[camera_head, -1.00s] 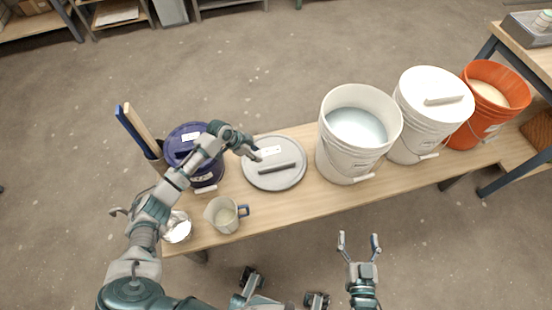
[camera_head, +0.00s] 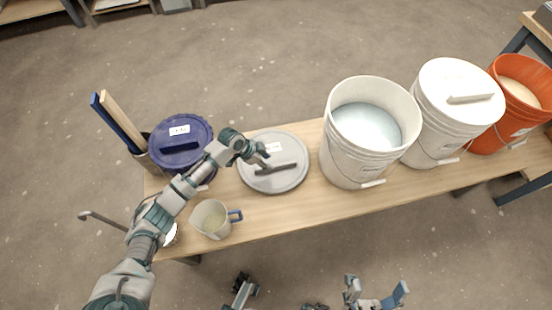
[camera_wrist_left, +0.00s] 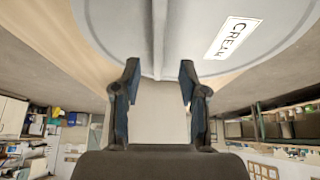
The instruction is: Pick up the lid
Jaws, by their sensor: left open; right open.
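The grey round lid (camera_head: 290,182) lies flat on the wooden bench, with a dark bar handle (camera_head: 284,169) across its middle and a white label. My left gripper (camera_head: 266,160) is at the handle's left end, over the lid. In the left wrist view the open fingers (camera_wrist_left: 160,85) stand on either side of the handle bar (camera_wrist_left: 160,40); whether they touch it cannot be told. My right gripper (camera_head: 376,298) is open and empty in front of the bench, low in the head view.
An open white bucket (camera_head: 345,150) of pale liquid stands right of the lid. Beyond are a lidded white bucket (camera_head: 430,125) and an orange bucket (camera_head: 508,120). A blue-lidded bucket (camera_head: 180,130) and a jug (camera_head: 212,222) stand left, near my left arm.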

